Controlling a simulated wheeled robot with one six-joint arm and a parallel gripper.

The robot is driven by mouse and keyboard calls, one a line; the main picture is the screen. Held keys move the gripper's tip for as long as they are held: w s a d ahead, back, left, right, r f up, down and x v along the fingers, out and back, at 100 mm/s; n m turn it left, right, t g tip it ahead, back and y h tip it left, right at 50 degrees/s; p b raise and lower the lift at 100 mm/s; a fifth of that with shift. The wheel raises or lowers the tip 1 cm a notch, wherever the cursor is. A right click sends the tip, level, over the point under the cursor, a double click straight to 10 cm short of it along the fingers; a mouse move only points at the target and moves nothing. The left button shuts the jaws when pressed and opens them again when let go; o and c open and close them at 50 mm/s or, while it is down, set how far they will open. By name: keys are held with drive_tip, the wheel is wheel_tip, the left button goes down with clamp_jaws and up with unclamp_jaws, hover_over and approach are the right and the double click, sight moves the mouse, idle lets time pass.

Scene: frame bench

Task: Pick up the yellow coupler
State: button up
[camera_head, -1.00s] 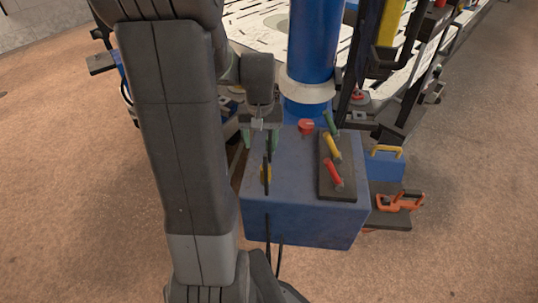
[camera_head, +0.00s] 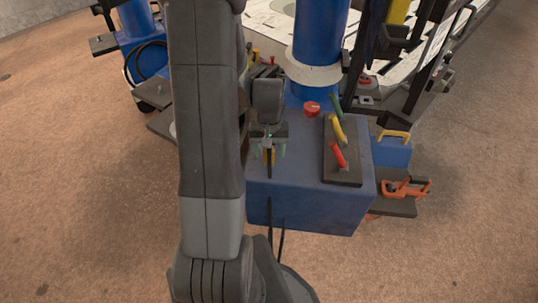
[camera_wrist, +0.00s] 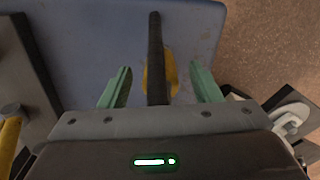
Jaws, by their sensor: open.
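The yellow coupler (camera_wrist: 172,75) lies on the blue box's top, near its left edge. A black hose or rod (camera_wrist: 155,40) runs across it and hides its middle in the wrist view. In the head view a small yellow part of the coupler (camera_head: 273,157) shows between the fingers. My gripper (camera_wrist: 160,72) is open, with one green finger on each side of the coupler and black hose. In the head view my gripper (camera_head: 268,151) is over the box's left part. I cannot tell how high the fingertips are above the coupler.
The blue box (camera_head: 308,212) carries a dark plate (camera_head: 344,178) with red, yellow and green handles, and a red knob (camera_head: 312,108). A blue column (camera_head: 316,40) rises behind. Orange clamps (camera_head: 407,188) sit on a shelf at right. Black cables hang down the box's front.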

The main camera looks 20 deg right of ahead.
drive_tip(key=shift+f, duration=0.5)
drive_tip(key=c, duration=1.2)
drive_tip(key=shift+r, duration=0.1)
